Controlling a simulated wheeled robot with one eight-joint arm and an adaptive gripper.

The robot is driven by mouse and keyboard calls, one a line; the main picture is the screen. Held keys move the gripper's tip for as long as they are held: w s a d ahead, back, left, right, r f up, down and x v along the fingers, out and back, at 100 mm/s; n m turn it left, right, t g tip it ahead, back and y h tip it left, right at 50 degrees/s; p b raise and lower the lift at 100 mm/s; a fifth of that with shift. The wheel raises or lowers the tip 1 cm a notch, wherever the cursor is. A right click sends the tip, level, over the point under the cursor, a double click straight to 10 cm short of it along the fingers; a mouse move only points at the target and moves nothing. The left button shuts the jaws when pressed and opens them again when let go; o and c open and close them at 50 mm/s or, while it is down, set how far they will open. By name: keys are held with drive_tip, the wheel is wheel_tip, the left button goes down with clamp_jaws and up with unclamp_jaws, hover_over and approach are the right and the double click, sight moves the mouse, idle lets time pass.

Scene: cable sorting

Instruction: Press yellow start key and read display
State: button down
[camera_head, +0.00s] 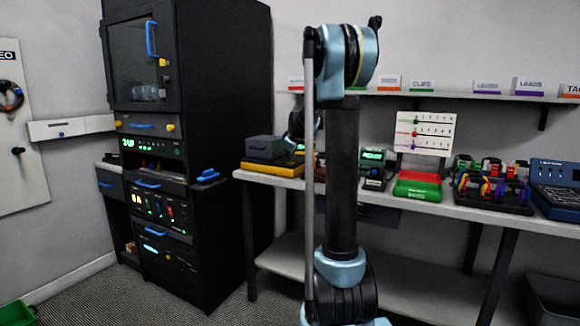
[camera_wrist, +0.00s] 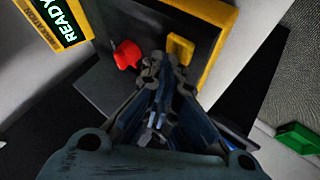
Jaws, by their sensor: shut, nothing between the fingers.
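The yellow key (camera_wrist: 180,48) is a raised block on a dark panel, just beyond my fingertips in the wrist view. My gripper (camera_wrist: 160,68) is shut and empty, pointing at the panel between the yellow key and a red knob (camera_wrist: 127,54). I cannot tell whether the fingertips touch the yellow key.
The bench (camera_head: 470,212) holds a small device with a green display (camera_head: 373,155), a red and green box (camera_head: 418,186), a cable rack (camera_head: 492,190) and a blue device (camera_head: 556,188). A black cabinet (camera_head: 225,120) stands left. A green bin (camera_wrist: 298,137) is on the floor.

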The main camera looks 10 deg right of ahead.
drive_tip(key=shift+f, duration=0.4)
idle(0.5)
drive_tip(key=shift+r, duration=0.8)
drive_tip(key=shift+r, duration=2.5)
